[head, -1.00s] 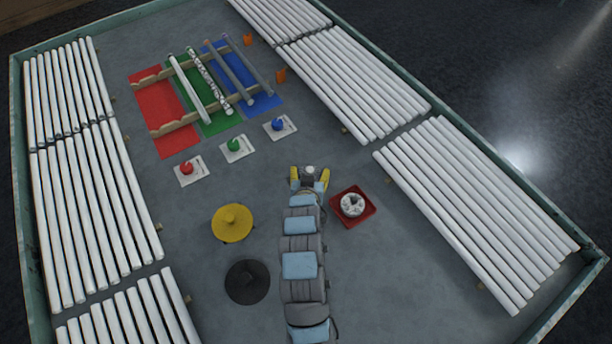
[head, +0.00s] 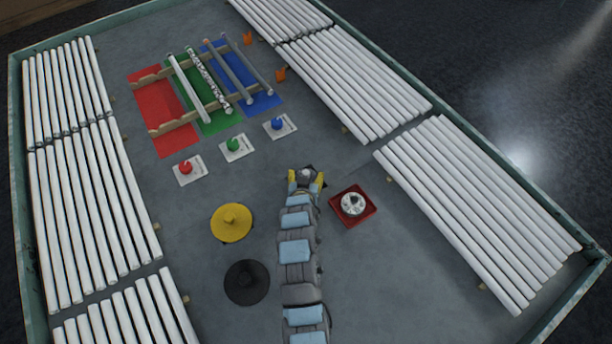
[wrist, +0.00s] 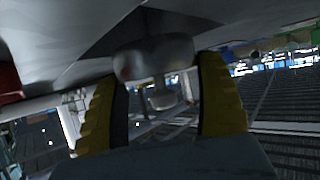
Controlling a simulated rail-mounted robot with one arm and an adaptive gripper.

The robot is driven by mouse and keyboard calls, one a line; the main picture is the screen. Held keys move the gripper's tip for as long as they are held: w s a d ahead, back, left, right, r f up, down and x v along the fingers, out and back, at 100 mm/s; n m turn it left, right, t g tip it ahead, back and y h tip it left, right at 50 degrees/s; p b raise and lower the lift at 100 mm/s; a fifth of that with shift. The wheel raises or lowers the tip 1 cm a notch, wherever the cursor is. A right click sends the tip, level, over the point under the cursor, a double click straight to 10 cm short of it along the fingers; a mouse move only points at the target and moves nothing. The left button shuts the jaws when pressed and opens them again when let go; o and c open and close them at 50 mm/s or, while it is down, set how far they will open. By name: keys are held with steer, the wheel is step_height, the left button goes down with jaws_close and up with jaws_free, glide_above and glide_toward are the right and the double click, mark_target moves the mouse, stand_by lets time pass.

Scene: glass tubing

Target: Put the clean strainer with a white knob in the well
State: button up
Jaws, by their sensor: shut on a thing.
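My gripper (head: 306,182) is near the middle of the grey floor, just left of the red square tray. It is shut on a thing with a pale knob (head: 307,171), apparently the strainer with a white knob. In the wrist view the rounded pale knob (wrist: 155,57) is between the yellow fingers, next to a wide grey surface. The thing's body is mostly hidden, and I cannot tell whether it is clean. The red tray (head: 370,214), which may be the well, holds a round white piece (head: 353,203) with dark openings.
A yellow disc (head: 232,223) and a black disc (head: 247,283) lie left of my arm. Red (head: 186,167), green (head: 233,144) and blue (head: 277,124) knobs sit on white plates. A tube rack (head: 180,129) stands behind. White tubes line both sides.

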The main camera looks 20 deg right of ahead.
steer(key=shift+w, duration=0.1)
steer(key=shift+f, duration=0.3)
steer(key=shift+f+b, duration=0.3)
steer(key=shift+b, duration=0.2)
steer(key=o, duration=1.1)
steer(key=shift+o, duration=0.2)
